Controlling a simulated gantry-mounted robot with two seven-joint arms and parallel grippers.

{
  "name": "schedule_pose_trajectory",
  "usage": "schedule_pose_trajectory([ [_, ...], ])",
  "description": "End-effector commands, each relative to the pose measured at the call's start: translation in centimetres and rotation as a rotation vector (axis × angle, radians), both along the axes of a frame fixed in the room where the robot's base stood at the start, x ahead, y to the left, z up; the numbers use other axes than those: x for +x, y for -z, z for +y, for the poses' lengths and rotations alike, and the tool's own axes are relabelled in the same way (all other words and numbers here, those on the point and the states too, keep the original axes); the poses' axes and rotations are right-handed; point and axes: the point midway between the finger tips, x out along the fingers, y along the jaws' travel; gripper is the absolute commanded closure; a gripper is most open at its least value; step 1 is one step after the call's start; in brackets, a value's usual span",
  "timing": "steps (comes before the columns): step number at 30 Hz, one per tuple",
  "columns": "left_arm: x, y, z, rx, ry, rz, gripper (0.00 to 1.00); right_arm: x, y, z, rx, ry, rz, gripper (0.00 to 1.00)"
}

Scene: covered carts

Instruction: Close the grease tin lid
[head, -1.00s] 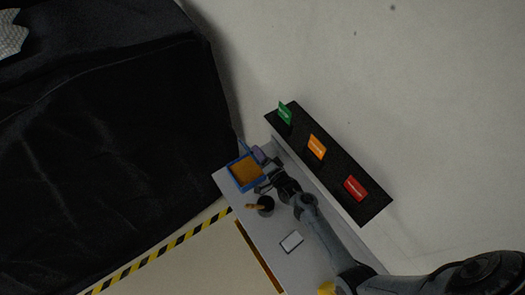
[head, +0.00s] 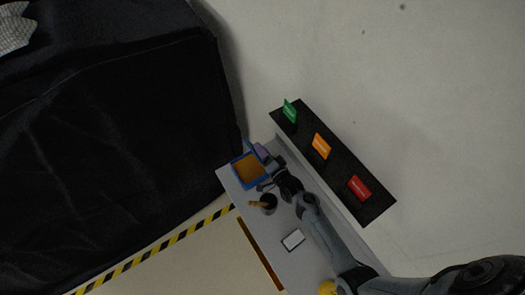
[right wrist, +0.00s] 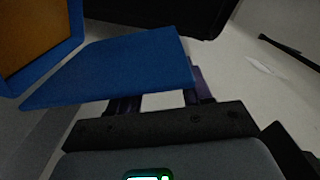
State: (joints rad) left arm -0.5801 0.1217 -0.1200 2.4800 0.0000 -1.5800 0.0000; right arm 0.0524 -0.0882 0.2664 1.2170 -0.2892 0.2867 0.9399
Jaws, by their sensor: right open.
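The grease tin (head: 238,177) is a square blue box with orange-brown grease inside, on the far end of the grey cart top. Its blue lid (head: 250,145) stands raised, seen nearly edge-on along the tin's right side. In the right wrist view the lid (right wrist: 120,72) is a broad flat panel across the front of my fingers, and the tin (right wrist: 52,68) shows at the upper left with its inside uncovered. My right gripper (head: 269,170) is open beside the lid; the lid hides part of its fingers, and contact is unclear. My left gripper is not in view.
A dark cup (head: 270,204) with a brown handle in it stands near the tin, close to my right arm. A white-faced flat item (head: 293,240) lies on the cart (head: 268,236). A black shelf (head: 340,168) with green, orange and red cards runs along the right side.

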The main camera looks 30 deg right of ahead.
Motion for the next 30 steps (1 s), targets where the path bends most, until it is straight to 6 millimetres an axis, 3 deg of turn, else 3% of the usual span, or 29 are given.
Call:
schedule_pose_trajectory([
  [5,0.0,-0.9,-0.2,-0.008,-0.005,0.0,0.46,-1.1,-0.2,0.0,0.0,0.001,0.002,0.51],
  [21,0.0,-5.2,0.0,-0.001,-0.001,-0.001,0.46,-9.4,-0.2,-0.1,0.0,0.0,0.002,0.51],
  [30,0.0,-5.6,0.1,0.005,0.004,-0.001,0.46,-10.8,0.0,-0.2,0.0,0.0,-0.001,0.51],
])
